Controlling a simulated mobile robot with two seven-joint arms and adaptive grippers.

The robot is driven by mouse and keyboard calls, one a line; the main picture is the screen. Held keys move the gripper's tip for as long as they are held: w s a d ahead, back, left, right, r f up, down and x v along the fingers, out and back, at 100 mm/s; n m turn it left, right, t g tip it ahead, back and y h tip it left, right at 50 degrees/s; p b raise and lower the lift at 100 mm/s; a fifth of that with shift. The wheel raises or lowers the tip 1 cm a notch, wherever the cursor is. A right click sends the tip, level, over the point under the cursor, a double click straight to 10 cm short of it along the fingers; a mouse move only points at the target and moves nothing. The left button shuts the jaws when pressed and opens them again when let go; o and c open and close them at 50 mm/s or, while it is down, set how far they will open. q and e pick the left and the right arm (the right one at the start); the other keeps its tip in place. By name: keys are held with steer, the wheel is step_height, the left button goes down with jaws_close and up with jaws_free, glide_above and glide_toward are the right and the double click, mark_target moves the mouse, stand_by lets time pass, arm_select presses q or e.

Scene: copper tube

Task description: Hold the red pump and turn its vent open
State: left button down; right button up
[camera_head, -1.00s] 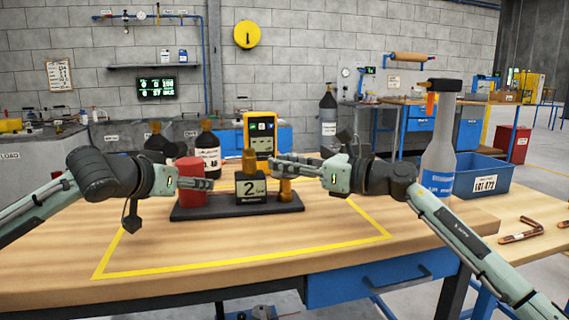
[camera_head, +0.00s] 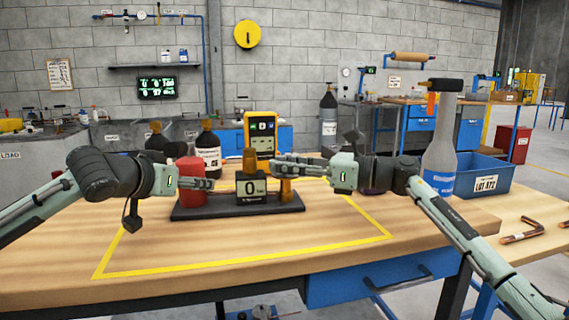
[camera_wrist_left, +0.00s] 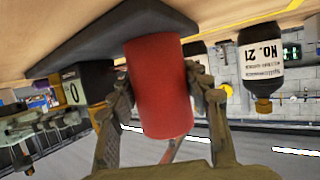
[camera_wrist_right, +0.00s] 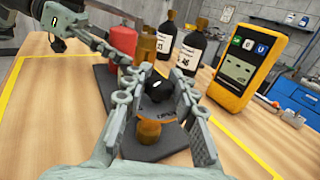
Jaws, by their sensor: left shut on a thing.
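The red pump (camera_head: 190,172) is a red cylinder on a dark base plate (camera_head: 235,211) on the wooden table. My left gripper (camera_wrist_left: 155,88) is shut on the red cylinder, one finger on each side. Beside it on the base stands a dark box (camera_head: 251,189) showing 0, with a brass fitting (camera_head: 249,160) above. A brass post (camera_head: 286,190) stands at the base's right end. My right gripper (camera_wrist_right: 155,80) is open above that post. In the right wrist view, a black round knob (camera_wrist_right: 156,88) and the brass post's lower part (camera_wrist_right: 148,132) lie between its fingers.
Dark labelled bottles (camera_head: 208,150) and a yellow meter (camera_head: 260,134) stand behind the base. The yellow-taped front of the table (camera_head: 250,245) is clear.

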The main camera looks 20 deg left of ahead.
steer(key=o, duration=0.4)
steer(key=shift+r, duration=0.1)
steer(key=d, duration=1.2)
steer(key=shift+s, duration=0.15)
